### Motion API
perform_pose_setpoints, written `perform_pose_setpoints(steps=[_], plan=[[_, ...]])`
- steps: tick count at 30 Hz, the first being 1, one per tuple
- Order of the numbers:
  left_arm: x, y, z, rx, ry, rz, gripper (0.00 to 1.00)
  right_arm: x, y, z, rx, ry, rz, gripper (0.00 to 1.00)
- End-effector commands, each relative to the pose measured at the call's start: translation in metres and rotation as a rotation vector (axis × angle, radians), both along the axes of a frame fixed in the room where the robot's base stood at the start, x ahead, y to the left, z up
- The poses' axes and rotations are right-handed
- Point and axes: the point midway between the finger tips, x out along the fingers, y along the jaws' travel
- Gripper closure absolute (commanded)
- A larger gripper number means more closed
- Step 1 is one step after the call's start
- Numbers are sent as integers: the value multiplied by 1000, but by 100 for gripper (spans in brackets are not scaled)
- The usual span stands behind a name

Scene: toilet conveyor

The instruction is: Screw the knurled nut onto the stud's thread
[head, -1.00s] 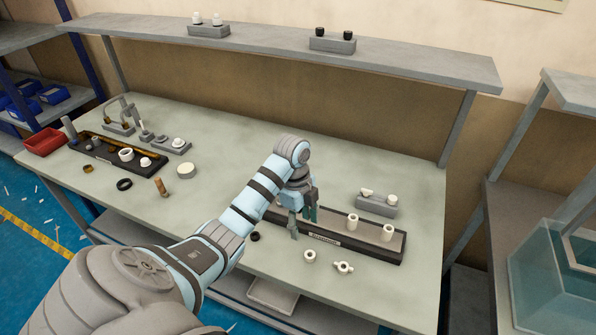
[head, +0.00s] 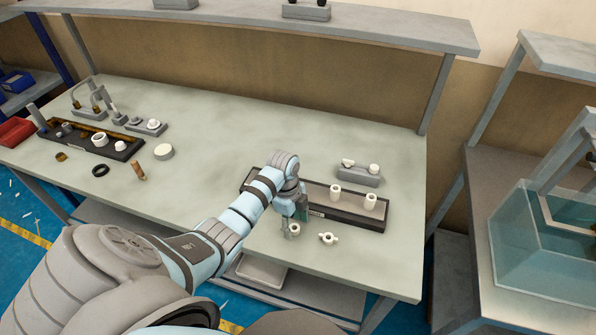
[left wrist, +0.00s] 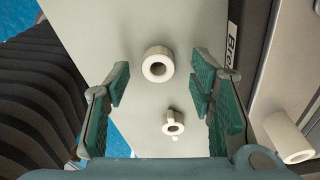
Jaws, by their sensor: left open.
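My left gripper (head: 291,229) is open, just above the table's front area. In the left wrist view the gripper (left wrist: 160,85) has its green-padded fingers spread apart, with a white ring-shaped nut (left wrist: 158,64) showing between them, not gripped. That white nut (head: 295,229) is partly hidden by the gripper in the head view. A white piece with side lugs (head: 328,239) lies to its right and shows smaller in the wrist view (left wrist: 173,123). White hollow cylinders (head: 336,191) (head: 370,202) stand on the dark tray. I cannot tell which part is the stud; knurling is too small to see.
The long dark tray (head: 348,217) lies just behind the gripper. A grey block (head: 362,178) with white parts stands behind it. Another parts tray (head: 118,152) is at the left. The table's middle is clear. A raised shelf (head: 260,25) spans the back.

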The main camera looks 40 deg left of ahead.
Motion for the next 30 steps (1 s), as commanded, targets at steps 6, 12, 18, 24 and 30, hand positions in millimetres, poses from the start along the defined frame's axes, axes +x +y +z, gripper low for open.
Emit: perform_pose_setpoints(steps=[6, 12, 18, 24, 30], plan=[[-1, 0, -13, 0, 2, 1, 50, 2, 0, -12, 0, -3, 0, 52], [-1, -1, -11, 0, 2, 0, 74, 2, 0, -11, 0, -3, 0, 52], [-1, -1, -11, 0, 2, 0, 88, 2, 0, -11, 0, -3, 0, 52], [0, -1, -9, 0, 2, 0, 88, 2, 0, -10, 0, -4, 0, 52], [1, -1, 28, 0, -3, -1, 88, 2, 0, -3, 0, -3, 0, 52]])
